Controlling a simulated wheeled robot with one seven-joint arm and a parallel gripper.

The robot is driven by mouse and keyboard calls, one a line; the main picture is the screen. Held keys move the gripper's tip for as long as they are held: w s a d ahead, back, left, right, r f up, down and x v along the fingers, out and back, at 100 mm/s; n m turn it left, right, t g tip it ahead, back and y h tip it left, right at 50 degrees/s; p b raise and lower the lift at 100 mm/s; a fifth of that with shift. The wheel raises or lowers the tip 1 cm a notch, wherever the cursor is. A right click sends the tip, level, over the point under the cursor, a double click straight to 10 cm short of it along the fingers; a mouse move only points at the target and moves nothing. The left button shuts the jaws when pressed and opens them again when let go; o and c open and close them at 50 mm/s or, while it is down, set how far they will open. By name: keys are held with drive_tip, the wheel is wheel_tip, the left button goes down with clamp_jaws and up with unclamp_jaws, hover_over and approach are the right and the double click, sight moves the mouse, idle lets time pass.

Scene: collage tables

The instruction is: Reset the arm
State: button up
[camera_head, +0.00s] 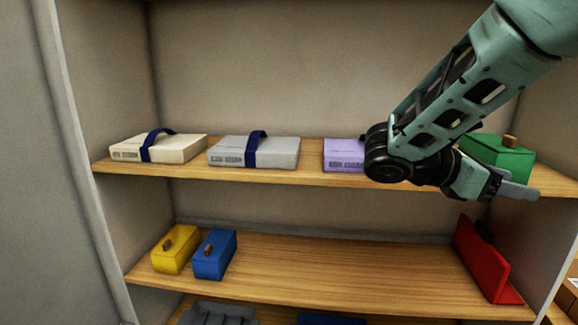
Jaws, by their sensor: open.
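My arm reaches in from the upper right of the head view and bends at a dark joint in front of the upper shelf. My gripper (512,190) is at the right, in front of the upper shelf's edge and just below the green box (497,152). It is open and nothing shows between its fingers. My arm hides part of the purple box (343,154) and the shelf behind it.
The upper shelf (315,178) also bears a cream box (185,150) and a grey box (283,152), both with blue straps. The lower shelf (340,270) bears a yellow box (172,259), a blue box (213,262) and a red item (477,262); its middle is clear.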

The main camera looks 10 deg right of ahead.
drive_tip(key=s+a+f+m+t+y+b, duration=0.1)
drive_tip(key=s+a+f+m+y, duration=0.1)
drive_tip(key=s+a+f+y, duration=0.3)
drive_tip(key=s+a+f+m+t+y+b, duration=0.1)
drive_tip(key=s+a+f+m+y, duration=0.2)
drive_tip(key=a, duration=0.9)
drive_tip(key=s+a+f+m+t+y+b, duration=0.1)
drive_tip(key=s+a+f+m+y, duration=0.1)
drive_tip(key=s+a+f+y, duration=0.5)
wheel_tip(320, 180, down, 4)
drive_tip(key=shift+s+a+f+m+y, duration=0.1)
drive_tip(key=shift+s+a+m+y, duration=0.25)
drive_tip(key=shift+s+a, duration=0.6)
